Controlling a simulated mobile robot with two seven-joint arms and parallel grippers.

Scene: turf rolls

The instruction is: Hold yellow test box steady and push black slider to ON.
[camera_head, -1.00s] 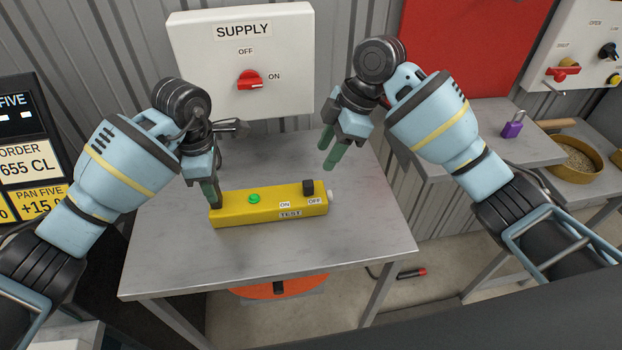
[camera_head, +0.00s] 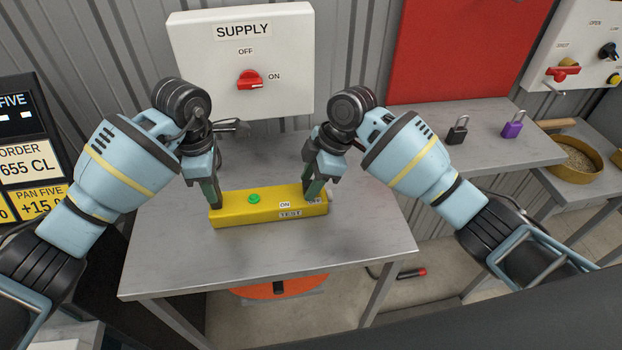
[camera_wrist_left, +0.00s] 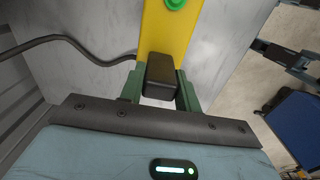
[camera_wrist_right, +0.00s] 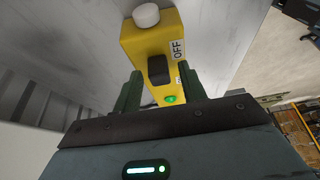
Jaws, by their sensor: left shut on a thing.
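The yellow test box (camera_head: 255,213) lies on the grey table, with a green button (camera_head: 254,198) and ON and TEST labels showing. My left gripper (camera_head: 213,198) is at its left end, shut on a black block (camera_wrist_left: 160,75) there, as the left wrist view shows. The black slider (camera_wrist_right: 158,69) is beside the OFF label (camera_wrist_right: 178,49) in the right wrist view. My right gripper (camera_head: 314,190) is lowered at the box's right end, its open fingers on either side of the slider. The fingers hide the slider in the head view.
A dark cable (camera_wrist_left: 75,40) runs beside the box. Black (camera_head: 457,133) and purple (camera_head: 512,128) padlocks are on the right shelf. The table front is clear.

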